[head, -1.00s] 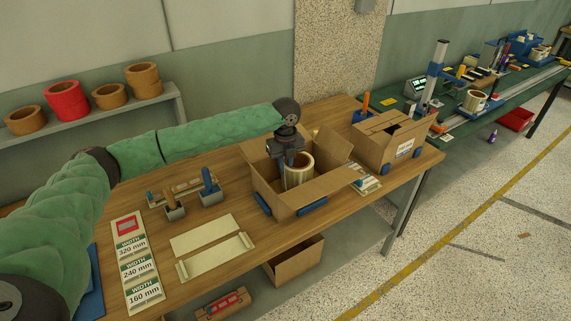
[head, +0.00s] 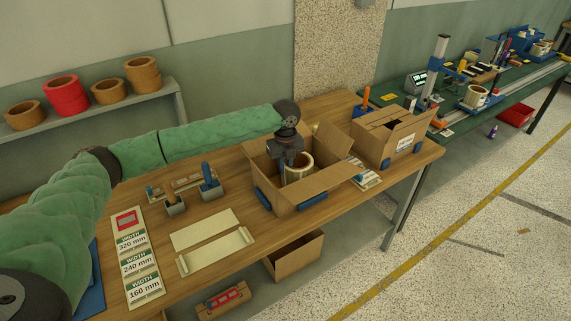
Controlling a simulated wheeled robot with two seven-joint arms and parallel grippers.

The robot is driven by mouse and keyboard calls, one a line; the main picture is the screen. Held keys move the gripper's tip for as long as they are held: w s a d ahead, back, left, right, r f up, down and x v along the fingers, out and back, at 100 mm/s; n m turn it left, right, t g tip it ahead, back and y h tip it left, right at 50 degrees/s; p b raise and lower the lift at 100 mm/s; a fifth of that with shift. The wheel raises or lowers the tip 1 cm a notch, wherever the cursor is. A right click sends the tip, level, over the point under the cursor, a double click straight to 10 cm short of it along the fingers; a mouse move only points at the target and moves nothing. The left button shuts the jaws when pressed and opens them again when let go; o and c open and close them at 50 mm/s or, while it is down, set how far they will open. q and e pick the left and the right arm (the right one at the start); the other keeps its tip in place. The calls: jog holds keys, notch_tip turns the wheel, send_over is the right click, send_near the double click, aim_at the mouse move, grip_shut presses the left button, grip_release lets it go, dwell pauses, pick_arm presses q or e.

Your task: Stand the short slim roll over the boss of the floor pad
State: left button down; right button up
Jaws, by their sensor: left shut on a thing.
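My left gripper (head: 289,163) points down over an open cardboard carton (head: 285,199) on the wooden table. It is shut on a cream roll (head: 299,169), which stands upright inside the carton with its top rim and open core showing. The roll's lower part is hidden by the carton walls. The floor pad and its boss cannot be seen, as the carton's inside is hidden from this angle. My right gripper is not in view.
A second carton (head: 389,142) stands to the right. Width labels (head: 137,255), cream sheets (head: 215,243) and tool holders (head: 210,189) lie left on the table. Several brown rolls and one red roll (head: 66,98) sit on a shelf. A green bench (head: 470,121) stands behind right.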

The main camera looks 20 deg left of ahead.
pick_arm(q)
jog(key=shift+f, duration=0.5)
jog(key=c, duration=1.3)
grip_release()
jog(key=shift+f, duration=0.1)
